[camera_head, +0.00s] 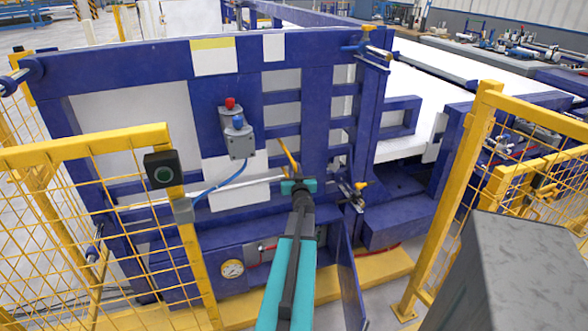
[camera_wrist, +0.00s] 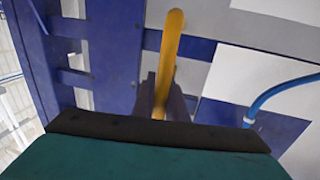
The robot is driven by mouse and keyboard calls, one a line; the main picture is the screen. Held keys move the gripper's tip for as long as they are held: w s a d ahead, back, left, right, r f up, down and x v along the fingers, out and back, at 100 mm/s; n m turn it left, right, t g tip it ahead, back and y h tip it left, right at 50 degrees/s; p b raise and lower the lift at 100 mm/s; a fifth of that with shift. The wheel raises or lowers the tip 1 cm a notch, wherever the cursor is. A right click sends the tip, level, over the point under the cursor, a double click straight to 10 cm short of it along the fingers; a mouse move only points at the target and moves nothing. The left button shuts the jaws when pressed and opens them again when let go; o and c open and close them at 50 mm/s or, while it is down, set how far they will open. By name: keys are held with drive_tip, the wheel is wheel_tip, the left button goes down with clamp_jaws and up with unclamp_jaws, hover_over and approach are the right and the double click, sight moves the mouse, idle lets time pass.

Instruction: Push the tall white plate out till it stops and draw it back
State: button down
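Large pale panels (camera_head: 135,125) show behind the blue frame (camera_head: 150,62) in the head view; I cannot tell which is the tall white plate. A yellow handle (camera_head: 289,155) stands out from the frame near its middle. My gripper (camera_head: 297,184), with teal parts, is at the handle's lower end. In the wrist view the yellow handle (camera_wrist: 168,50) rises from between two dark upright pieces just beyond my gripper's dark edge.
Yellow mesh fences stand at left (camera_head: 95,225) and right (camera_head: 490,200). A grey box (camera_head: 238,142) with red and blue knobs is on the frame, and a black button box (camera_head: 163,170) is on the left fence. A blue hose (camera_wrist: 285,85) is at right in the wrist view.

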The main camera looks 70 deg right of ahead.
drive_tip(key=shift+d, duration=0.1)
drive_tip(key=x, duration=0.4)
drive_tip(key=shift+w, duration=0.45)
drive_tip(key=c, duration=1.8)
unclamp_jaws()
drive_tip(key=shift+o, duration=0.2)
drive_tip(key=b+v, duration=0.1)
drive_tip(key=v, duration=1.2)
drive_tip(key=shift+s+a, duration=0.2)
drive_tip(key=shift+a, duration=0.2)
